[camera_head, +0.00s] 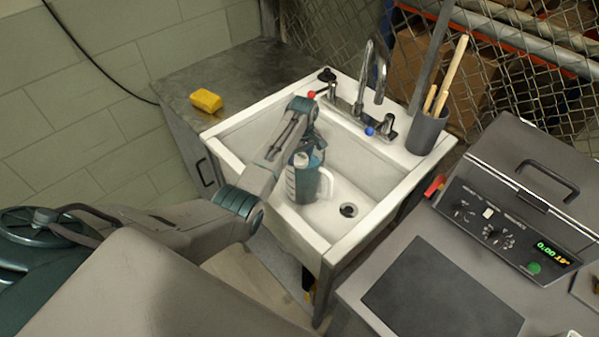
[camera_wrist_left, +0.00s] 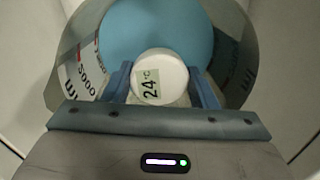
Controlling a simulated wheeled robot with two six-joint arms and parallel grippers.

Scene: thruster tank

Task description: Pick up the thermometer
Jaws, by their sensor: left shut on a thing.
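The thermometer (camera_wrist_left: 160,72) shows in the left wrist view as a white round head with a "24°C" display. My left gripper (camera_wrist_left: 162,90) is shut on it, with one blue finger on each side. Below it is a clear jug (camera_wrist_left: 77,72) with volume markings and blue liquid. In the head view the jug (camera_head: 302,182) stands in the white sink, with its handle to the right. My left gripper (camera_head: 308,142) is just above the jug there, and the thermometer is hard to make out. The thermometer's lower part is hidden. My right gripper is not in view.
The sink (camera_head: 335,250) has raised walls around the jug, and a faucet (camera_head: 374,75) stands at its back. A grey cup (camera_head: 426,133) with wooden sticks is on the sink's back right corner. A yellow sponge (camera_head: 206,101) lies on the left counter. A grey device (camera_head: 515,200) stands at right.

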